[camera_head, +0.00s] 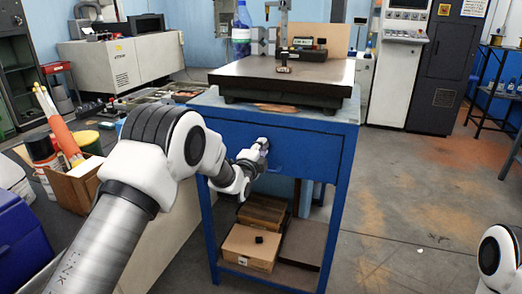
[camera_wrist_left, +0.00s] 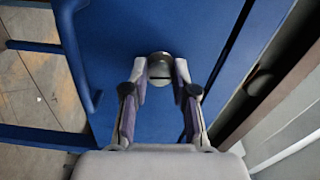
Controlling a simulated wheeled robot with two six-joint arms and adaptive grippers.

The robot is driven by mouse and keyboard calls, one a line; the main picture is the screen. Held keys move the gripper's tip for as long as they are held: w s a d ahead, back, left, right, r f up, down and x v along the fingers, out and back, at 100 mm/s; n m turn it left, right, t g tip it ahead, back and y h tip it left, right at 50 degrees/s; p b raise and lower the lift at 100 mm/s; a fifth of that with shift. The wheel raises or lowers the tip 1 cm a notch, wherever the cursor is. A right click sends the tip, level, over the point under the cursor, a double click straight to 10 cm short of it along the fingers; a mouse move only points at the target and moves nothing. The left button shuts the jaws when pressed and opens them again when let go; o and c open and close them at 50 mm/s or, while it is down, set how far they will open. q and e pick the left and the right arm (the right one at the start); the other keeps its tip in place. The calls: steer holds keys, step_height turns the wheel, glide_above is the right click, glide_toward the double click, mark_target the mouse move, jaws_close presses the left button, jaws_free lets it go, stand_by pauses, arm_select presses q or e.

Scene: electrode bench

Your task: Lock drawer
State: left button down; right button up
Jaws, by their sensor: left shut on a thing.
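The blue drawer front (camera_head: 310,150) is under the top of the blue bench and looks flush with its frame. It fills much of the left wrist view (camera_wrist_left: 120,35). A round metal lock piece (camera_wrist_left: 160,66) sticks out of it, with a dark horizontal line across its face. My left gripper (camera_head: 262,145) is at the drawer front. In the left wrist view its two fingertips (camera_wrist_left: 160,72) are closed on either side of the lock piece. I cannot tell whether the lock is turned. My right gripper is out of view.
A blue bar (camera_wrist_left: 70,45) shows left of the lock in the wrist view. The floor at right is clear.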

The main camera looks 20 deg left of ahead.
arm_select(q)
steer(key=shift+m, duration=0.6)
steer(key=c, duration=0.9)
jaws_free()
steer(key=s, duration=1.2)
steer(key=shift+a, duration=0.2)
steer(key=shift+f, duration=0.15)
